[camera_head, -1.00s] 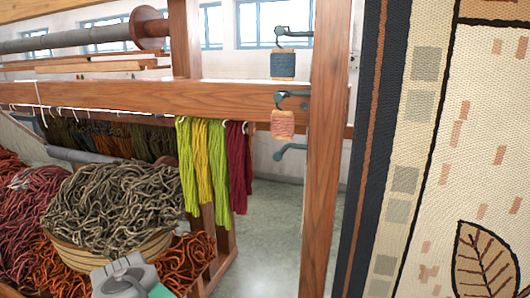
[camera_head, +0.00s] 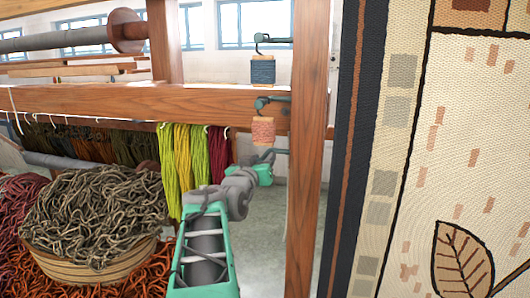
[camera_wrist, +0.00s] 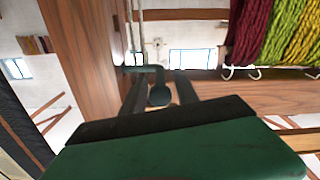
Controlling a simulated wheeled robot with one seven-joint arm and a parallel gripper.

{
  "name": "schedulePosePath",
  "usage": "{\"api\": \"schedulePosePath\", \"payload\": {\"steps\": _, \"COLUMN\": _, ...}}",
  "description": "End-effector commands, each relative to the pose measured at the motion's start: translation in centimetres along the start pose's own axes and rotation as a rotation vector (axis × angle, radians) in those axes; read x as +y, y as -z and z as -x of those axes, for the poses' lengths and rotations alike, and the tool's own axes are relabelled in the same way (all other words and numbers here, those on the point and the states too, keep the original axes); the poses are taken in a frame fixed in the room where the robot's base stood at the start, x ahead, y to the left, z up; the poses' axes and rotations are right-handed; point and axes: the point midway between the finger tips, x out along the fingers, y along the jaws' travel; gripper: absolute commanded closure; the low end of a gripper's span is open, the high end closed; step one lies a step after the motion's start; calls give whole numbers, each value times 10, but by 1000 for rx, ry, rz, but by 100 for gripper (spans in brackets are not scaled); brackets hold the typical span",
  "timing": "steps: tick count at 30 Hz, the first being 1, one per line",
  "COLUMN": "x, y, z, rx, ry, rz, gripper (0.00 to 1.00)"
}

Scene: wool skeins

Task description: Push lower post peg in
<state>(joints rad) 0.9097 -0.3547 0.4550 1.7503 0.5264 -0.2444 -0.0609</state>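The wooden post (camera_head: 308,150) stands upright and carries hooked green pegs. The lower post peg (camera_head: 281,152) sticks out of it to the left, below the pink spool, its tip hidden by my gripper. My gripper (camera_head: 268,160) is at this peg's outer end. In the wrist view, the peg's bent end with its round knob (camera_wrist: 160,95) shows in the gap between the two fingers of my gripper (camera_wrist: 160,88). The fingers are apart, with room beside the knob. I cannot tell whether either finger touches it.
A pink spool (camera_head: 263,131) and a blue spool (camera_head: 262,71) hang on the pegs above. Yellow, green and dark red skeins (camera_head: 190,170) hang left of my gripper. A basket of grey wool (camera_head: 90,262) stands at lower left. A patterned rug (camera_head: 420,160) hangs at right.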

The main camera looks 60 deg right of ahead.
Motion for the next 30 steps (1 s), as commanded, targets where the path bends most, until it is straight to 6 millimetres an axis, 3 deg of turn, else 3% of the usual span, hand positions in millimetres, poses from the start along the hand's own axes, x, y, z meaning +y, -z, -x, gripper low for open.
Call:
{"api": "schedulePosePath", "payload": {"steps": 5, "x": 0, "y": 1, "z": -22, "rx": -1, "ry": 0, "rz": 1, "gripper": 64}}
{"api": "schedulePosePath", "payload": {"steps": 13, "x": -1, "y": -1, "z": -25, "rx": -1, "ry": 1, "rz": 0, "gripper": 64}}
{"api": "schedulePosePath", "payload": {"steps": 26, "x": -1, "y": 0, "z": -24, "rx": -1, "ry": 1, "rz": 0, "gripper": 99}}
{"api": "schedulePosePath", "payload": {"steps": 30, "x": -1, "y": 0, "z": -24, "rx": -1, "ry": 2, "rz": 0, "gripper": 100}}
